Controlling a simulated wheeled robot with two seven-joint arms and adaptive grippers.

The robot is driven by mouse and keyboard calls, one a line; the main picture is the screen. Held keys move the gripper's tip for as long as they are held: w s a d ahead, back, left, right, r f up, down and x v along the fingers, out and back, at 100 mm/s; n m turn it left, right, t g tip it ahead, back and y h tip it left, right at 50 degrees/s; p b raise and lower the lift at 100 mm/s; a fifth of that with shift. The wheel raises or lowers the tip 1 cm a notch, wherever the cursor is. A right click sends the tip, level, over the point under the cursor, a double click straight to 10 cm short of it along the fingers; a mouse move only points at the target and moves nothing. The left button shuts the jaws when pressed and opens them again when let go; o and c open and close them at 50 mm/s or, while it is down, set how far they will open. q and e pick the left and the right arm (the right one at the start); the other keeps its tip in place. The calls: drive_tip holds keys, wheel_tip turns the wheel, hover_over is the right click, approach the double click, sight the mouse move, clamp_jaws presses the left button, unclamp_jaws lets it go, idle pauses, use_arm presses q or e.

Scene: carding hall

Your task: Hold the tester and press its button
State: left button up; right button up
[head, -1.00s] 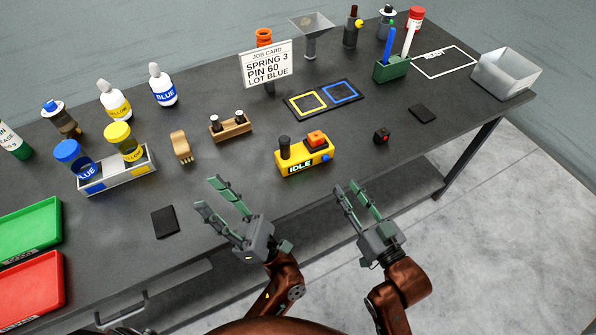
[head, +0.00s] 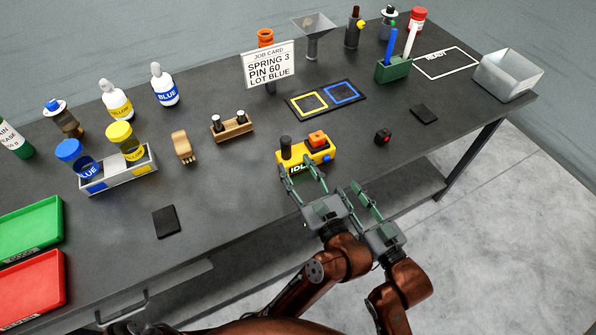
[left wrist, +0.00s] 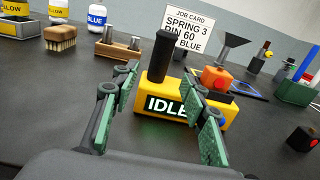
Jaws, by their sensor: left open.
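The yellow tester (head: 318,156) stands on the dark table, with a black upright post (head: 285,147) at its left, an orange block (head: 317,138) on top and a blue button (head: 326,158) on its right end. Its front display reads IDLE in the left wrist view (left wrist: 165,106). My left gripper (head: 302,177) is open at the tester's front edge. In the left wrist view its fingers (left wrist: 157,90) stand apart, the right one covering part of the display; I cannot tell if they touch. My right gripper (head: 348,189) is open and empty near the table's front edge, partly behind the left.
A wooden holder (head: 232,130) and a brush (head: 182,147) stand left. A job card (head: 269,65) and a mat with coloured squares (head: 326,98) are behind. The table's front edge is close.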

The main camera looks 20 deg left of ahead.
sight(289, 155)
use_arm(q)
drive_tip(key=x, duration=0.6)
drive_tip(key=shift+w+a, duration=0.15)
drive_tip(key=shift+a, duration=0.05)
drive_tip(key=shift+c, duration=0.5)
clamp_jaws()
idle(0.8)
use_arm(e)
drive_tip(key=shift+c, duration=0.4)
clamp_jaws()
idle(1.0)
